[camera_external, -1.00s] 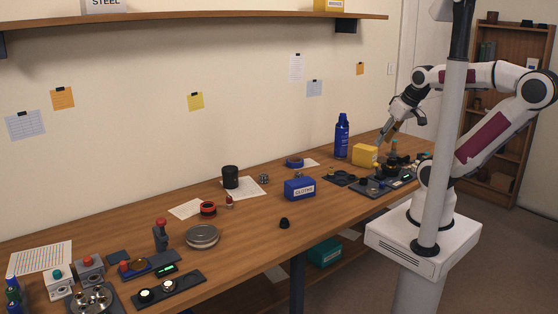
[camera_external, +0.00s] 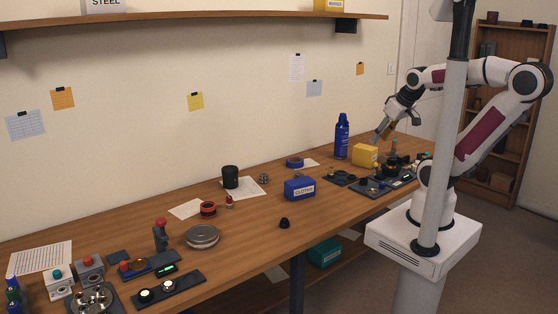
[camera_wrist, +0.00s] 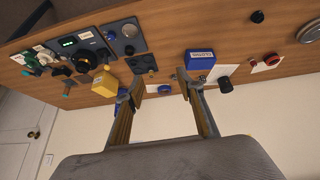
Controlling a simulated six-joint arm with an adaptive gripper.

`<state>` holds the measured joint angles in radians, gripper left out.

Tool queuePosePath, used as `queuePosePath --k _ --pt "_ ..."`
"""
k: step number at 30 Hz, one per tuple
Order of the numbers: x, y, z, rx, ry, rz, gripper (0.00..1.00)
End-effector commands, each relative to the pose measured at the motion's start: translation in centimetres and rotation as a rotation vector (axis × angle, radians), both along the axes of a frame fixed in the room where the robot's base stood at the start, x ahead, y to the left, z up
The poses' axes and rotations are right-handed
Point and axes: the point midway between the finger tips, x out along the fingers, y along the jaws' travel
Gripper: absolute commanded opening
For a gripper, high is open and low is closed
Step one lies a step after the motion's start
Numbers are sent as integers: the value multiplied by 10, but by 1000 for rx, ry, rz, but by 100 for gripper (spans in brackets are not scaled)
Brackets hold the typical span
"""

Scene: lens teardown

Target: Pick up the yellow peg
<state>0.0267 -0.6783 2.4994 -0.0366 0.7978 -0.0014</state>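I cannot make out the yellow peg for certain in either view; at this size the small parts on the bench are hard to tell apart. My gripper (camera_external: 383,132) is above the far right end of the bench, over a yellow box (camera_external: 364,155) and next to a blue bottle (camera_external: 341,137). In the wrist view my gripper (camera_wrist: 160,84) is open, with its two fingers wide apart and nothing between them. The yellow box (camera_wrist: 105,83) shows left of the fingers there.
A dark plate with holes (camera_wrist: 142,64) and dark equipment panels (camera_wrist: 85,43) lie near the yellow box. A blue labelled bin (camera_external: 299,188) and a black cup (camera_external: 230,177) stand farther left. Bare wood (camera_external: 330,204) shows around the bin.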

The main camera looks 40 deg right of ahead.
Motion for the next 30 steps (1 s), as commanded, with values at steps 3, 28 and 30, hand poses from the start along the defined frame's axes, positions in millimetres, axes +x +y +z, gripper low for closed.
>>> queuePosePath --k 3,28,30 --pt "21 -12 -5 -28 -16 -11 37" --pt "162 -86 -62 -186 -189 34 37" --pt "172 -91 -69 -191 -202 47 37"
